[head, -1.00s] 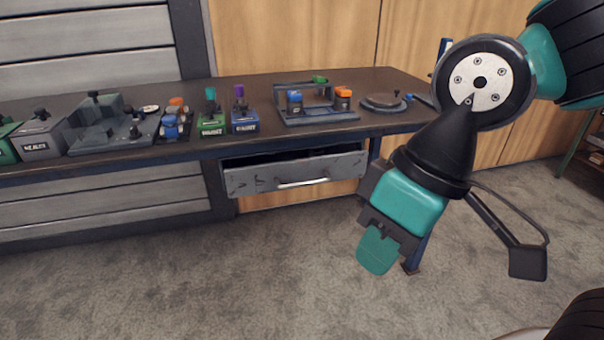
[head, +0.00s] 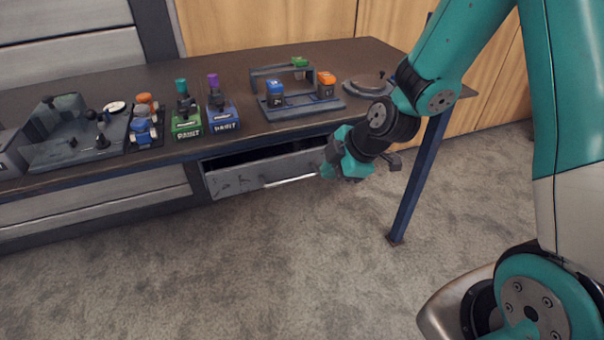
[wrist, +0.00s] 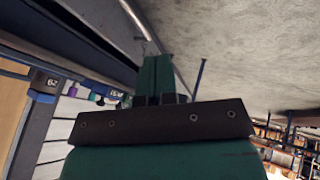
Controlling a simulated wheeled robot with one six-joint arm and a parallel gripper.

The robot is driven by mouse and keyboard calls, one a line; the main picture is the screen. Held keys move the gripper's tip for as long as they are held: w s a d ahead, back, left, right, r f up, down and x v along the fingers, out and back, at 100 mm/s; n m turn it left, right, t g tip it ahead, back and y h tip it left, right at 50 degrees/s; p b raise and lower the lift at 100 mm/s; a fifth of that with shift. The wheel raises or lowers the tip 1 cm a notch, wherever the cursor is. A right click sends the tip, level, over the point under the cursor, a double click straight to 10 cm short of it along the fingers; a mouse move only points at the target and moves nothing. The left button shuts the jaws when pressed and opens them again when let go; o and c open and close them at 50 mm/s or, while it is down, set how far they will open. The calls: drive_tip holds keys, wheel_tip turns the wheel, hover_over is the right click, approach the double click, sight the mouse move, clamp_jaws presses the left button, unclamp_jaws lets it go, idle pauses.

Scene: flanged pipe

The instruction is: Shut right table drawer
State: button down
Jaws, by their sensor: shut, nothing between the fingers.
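The right table drawer (head: 240,181) is a grey drawer under the dark tabletop. It stands partly open, with a dark gap showing above its front. A pale bar handle (head: 291,181) runs along its front. My gripper (head: 327,170) is at the right end of the drawer front, close to the handle; whether it touches cannot be told. The right part of the drawer front is hidden behind it. In the wrist view the teal fingers (wrist: 155,75) are together and empty, alongside a long grey edge.
A blue table leg (head: 418,185) stands right of my gripper. The carpet in front is clear.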

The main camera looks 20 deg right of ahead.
drive_tip(key=w+a+f, duration=0.3)
drive_tip(key=w+f, duration=0.5)
drive_tip(key=f, duration=0.1)
drive_tip(key=shift+a, duration=0.15)
drive_tip(key=shift+w+f, duration=0.1)
drive_tip(key=shift+w, duration=0.1)
